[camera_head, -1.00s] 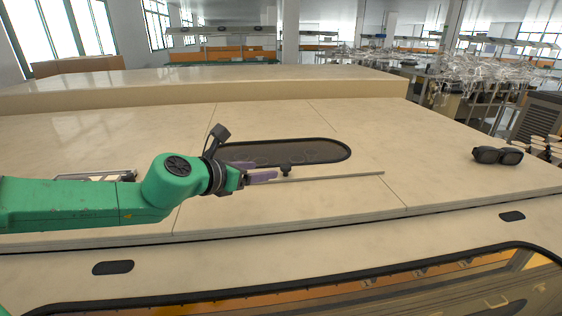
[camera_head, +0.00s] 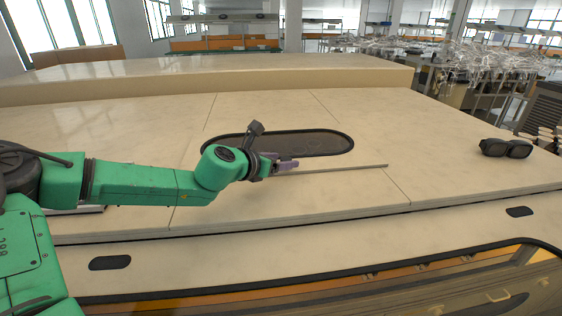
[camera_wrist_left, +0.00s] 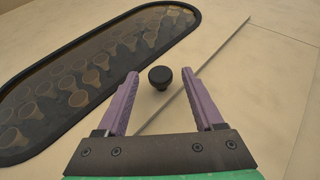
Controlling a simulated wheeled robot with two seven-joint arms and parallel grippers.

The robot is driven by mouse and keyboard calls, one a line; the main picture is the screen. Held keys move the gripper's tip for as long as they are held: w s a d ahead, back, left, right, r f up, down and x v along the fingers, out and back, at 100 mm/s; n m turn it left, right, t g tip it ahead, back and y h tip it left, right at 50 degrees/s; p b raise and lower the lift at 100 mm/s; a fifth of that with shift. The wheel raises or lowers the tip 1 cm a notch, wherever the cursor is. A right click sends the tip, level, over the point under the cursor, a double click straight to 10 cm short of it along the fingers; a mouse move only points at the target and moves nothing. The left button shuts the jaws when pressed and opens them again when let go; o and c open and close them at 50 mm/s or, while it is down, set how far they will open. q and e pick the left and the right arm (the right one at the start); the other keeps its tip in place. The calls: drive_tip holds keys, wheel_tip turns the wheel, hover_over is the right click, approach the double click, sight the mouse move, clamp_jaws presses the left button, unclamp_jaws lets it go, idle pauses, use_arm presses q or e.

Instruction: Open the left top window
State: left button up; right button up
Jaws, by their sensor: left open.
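The top window (camera_head: 325,144) is a dark rounded pane with a black rim, set in the cream cabinet top. In the left wrist view the window (camera_wrist_left: 70,85) shows rows of bulbs beneath it. A black round knob (camera_wrist_left: 160,77) stands on the cream panel beside the window. My left gripper (camera_head: 287,164) is open, with purple fingers. In the left wrist view its fingertips (camera_wrist_left: 160,75) lie to either side of the knob in the picture; I cannot tell whether they touch it. In the head view I cannot make out the knob. My right gripper is not in view.
A thin metal strip (camera_head: 340,168) lies along the panel in front of the window. Black goggles (camera_head: 506,148) rest at the right. A lower glazed front with an orange interior (camera_head: 400,275) shows at the bottom.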

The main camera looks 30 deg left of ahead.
use_arm(q)
drive_tip(key=shift+s, duration=0.1)
clamp_jaws()
idle(1.2)
